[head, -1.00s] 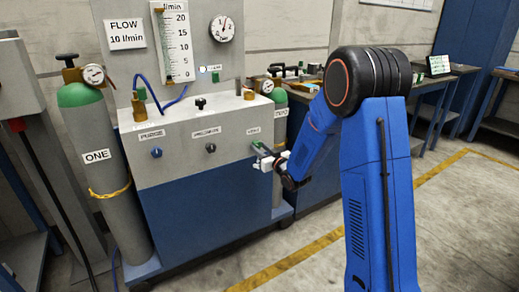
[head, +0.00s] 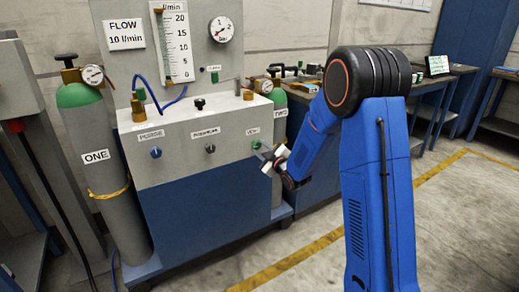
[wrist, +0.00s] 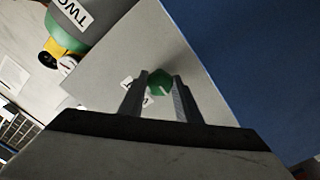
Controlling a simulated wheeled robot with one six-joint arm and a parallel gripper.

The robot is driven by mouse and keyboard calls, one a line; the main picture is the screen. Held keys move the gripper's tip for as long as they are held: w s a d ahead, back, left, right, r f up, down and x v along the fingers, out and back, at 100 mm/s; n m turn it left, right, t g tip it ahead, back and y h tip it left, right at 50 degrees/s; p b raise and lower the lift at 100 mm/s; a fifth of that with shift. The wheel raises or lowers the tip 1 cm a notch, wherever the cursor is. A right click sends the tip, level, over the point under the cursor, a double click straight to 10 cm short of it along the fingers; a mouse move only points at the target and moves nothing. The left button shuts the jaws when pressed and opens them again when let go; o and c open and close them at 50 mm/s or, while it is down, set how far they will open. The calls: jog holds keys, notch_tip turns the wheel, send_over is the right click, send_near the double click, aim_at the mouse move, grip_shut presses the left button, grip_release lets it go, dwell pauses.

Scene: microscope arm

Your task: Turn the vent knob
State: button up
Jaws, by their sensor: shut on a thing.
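The green vent knob (head: 256,144) is on the right end of the grey panel front, under a small label. In the wrist view the green knob (wrist: 160,80) sits between the two finger ends, with the label partly hidden behind the left finger. My gripper (head: 264,153) reaches the panel from the right and is shut on the knob. In the wrist view my gripper (wrist: 160,86) has one finger on each side of the knob. The gripper is rolled, so the panel looks slanted there. The knob's exact angle cannot be read.
A blue PURGE knob (head: 156,152) and a dark middle knob (head: 210,148) are on the same panel. Gas cylinder ONE (head: 98,160) stands at left. Cylinder TWO (head: 279,122) is close behind the panel's right end. The floor at right is clear.

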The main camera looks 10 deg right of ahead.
dwell(0.3)
jog(key=o, duration=1.1)
jog(key=shift+c, duration=0.2)
jog(key=shift+s, duration=0.1)
